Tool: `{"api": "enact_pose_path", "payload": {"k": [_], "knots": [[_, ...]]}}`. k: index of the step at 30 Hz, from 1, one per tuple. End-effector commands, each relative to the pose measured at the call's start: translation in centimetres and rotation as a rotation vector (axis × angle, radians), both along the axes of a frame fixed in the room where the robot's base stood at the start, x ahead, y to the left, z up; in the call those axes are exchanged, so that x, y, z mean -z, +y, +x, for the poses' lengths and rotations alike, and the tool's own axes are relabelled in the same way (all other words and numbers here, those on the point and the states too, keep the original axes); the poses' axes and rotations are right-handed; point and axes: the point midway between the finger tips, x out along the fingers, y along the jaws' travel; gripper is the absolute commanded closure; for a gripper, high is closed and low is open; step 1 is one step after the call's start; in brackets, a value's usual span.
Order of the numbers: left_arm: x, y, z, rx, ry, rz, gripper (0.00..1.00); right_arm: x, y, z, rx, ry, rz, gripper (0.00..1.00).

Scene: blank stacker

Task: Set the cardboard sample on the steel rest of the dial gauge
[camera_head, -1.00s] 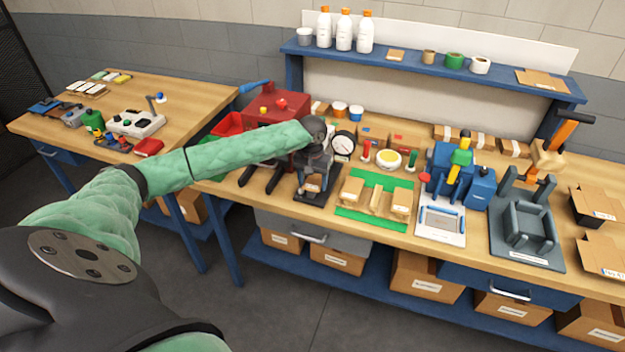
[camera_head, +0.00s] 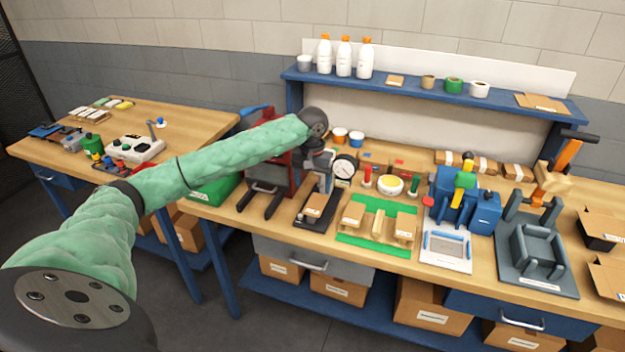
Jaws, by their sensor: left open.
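The dial gauge (camera_head: 344,168) stands on the right-hand bench, with its round white dial facing me and a dark base (camera_head: 312,222) reaching forward. A small brown cardboard piece (camera_head: 317,205), which looks like the sample, lies over the middle of that base. The steel rest itself is hidden, so I cannot tell exactly how the piece sits on it. My left gripper (camera_head: 323,178) is open, just behind and above the cardboard, close beside the dial. It appears apart from the piece. My right gripper is not in view.
A red machine (camera_head: 270,160) stands left of the gauge. A green mat (camera_head: 372,239) with cardboard blocks lies to the right, then a blue press (camera_head: 462,205) and a grey fixture (camera_head: 535,245). A shelf (camera_head: 430,84) with bottles runs behind.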

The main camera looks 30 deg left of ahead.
Motion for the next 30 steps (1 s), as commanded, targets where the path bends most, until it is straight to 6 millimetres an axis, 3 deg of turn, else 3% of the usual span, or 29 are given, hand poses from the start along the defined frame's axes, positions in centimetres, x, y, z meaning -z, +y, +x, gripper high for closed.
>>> {"api": "enact_pose_path", "payload": {"k": [6,11,30], "knots": [[-2.3,0.0,0.0,0.000,-0.001,0.000,0.26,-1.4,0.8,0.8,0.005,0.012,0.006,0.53],[-3.0,0.0,0.0,0.000,0.001,0.000,0.26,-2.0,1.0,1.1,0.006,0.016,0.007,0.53],[-2.7,-0.4,-0.1,0.009,0.000,-0.001,0.26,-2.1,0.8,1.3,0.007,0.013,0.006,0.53]]}}
